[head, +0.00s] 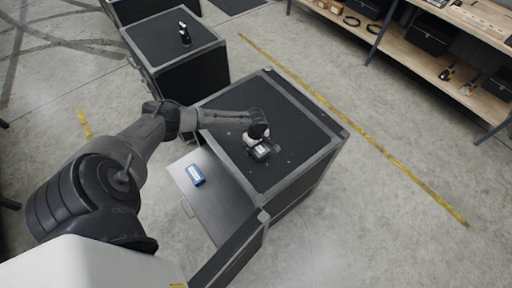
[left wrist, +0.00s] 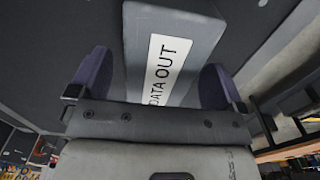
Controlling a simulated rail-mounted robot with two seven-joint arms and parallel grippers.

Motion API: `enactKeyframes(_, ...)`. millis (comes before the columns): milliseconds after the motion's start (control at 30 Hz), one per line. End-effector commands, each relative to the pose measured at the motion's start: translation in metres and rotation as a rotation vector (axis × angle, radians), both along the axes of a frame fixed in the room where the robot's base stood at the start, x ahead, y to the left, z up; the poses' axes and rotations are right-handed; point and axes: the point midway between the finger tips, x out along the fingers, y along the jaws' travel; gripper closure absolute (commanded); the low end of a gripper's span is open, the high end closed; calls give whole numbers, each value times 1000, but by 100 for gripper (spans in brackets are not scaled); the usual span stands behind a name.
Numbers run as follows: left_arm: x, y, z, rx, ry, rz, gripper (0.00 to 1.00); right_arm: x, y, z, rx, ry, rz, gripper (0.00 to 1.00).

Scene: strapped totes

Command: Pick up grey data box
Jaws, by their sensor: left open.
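The grey data box (left wrist: 205,30) has a white label reading "DATA OUT" and fills the middle of the left wrist view. In the head view a small grey box (head: 264,151), which seems to be the same one, is at the black top of the large case (head: 290,115), partly hidden by my gripper. My left gripper (head: 258,136) is at the box. In the left wrist view its two dark fingers (left wrist: 155,82) stand apart, one on each side of the box. Whether they touch it I cannot tell. My right gripper is not in view.
A blue box (head: 195,174) with a white label lies on a grey panel (head: 190,157) beside the large case. Another black case (head: 170,40) with a small dark object (head: 184,33) on it stands behind. Wooden shelves (head: 455,70) are at the upper right. Floor between is clear.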

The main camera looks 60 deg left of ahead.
Motion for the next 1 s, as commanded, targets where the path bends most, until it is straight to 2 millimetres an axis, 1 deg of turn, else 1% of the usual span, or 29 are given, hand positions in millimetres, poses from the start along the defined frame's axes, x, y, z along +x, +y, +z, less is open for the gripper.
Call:
enactKeyframes(267,0,0,-2,1,0,-1,4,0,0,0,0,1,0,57)
enactKeyframes(1000,0,0,-2,1,0,-1,75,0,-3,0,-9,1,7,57)
